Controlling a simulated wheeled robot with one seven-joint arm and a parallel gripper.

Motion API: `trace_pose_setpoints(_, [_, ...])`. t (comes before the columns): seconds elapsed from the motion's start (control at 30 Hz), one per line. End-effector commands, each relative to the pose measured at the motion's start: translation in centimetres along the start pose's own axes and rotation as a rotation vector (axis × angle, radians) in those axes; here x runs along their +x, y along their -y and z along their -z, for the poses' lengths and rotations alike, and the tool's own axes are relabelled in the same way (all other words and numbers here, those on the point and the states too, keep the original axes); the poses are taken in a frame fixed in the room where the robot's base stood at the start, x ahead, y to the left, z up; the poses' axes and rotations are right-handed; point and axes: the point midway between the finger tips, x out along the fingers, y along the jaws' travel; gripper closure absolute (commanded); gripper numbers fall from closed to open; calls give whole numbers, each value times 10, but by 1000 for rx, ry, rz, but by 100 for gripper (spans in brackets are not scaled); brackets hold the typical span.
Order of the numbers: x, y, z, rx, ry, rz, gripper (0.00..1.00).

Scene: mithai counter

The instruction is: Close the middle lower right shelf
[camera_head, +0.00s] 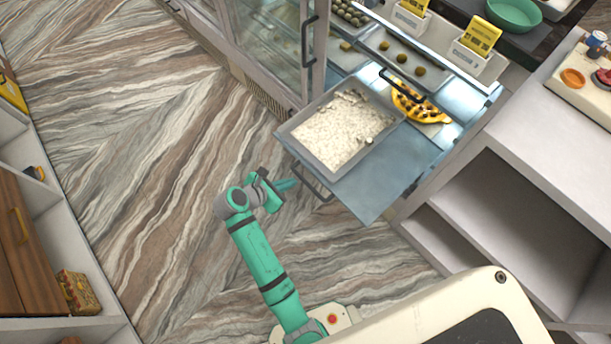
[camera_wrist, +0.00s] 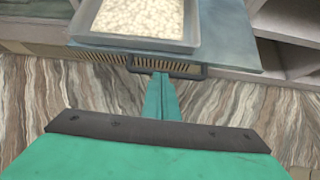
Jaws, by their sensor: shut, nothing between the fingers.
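A lower shelf (camera_head: 376,184) of the glass counter is slid out toward my arm, its bluish metal surface showing. It carries a grey tray (camera_head: 290,129) of white sweets near its front edge. A dark bar handle (camera_head: 313,184) is on the shelf's front. My gripper (camera_head: 294,184) is shut and empty, its fingers pointing at the handle. In the wrist view, the shut fingertips (camera_wrist: 160,82) are close to the middle of the handle (camera_wrist: 137,67); I cannot tell whether they touch it. The tray's near rim (camera_wrist: 130,42) and the shelf surface (camera_wrist: 225,58) show behind.
A yellow banana-like piece (camera_head: 420,108) lies further in, near another handle (camera_head: 402,88) and a tray of round sweets (camera_head: 376,42). A glass door (camera_head: 270,45) stands left of the shelf. Open cabinets (camera_head: 500,215) are at right. The patterned floor (camera_head: 130,150) at left is clear.

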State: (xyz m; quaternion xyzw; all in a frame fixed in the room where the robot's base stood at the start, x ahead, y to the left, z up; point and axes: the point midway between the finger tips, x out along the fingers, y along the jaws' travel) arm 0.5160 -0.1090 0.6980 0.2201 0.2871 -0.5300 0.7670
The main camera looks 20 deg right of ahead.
Motion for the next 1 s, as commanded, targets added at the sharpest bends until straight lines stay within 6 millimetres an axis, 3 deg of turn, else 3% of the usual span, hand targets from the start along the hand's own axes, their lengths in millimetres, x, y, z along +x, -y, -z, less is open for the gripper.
trace_pose_setpoints(0.23, [13,-1,-6,-26,8,28,100])
trace_pose_setpoints(0.7, [85,0,-6,-26,7,25,100])
trace_pose_setpoints(1.0, [99,0,-6,-25,7,22,100])
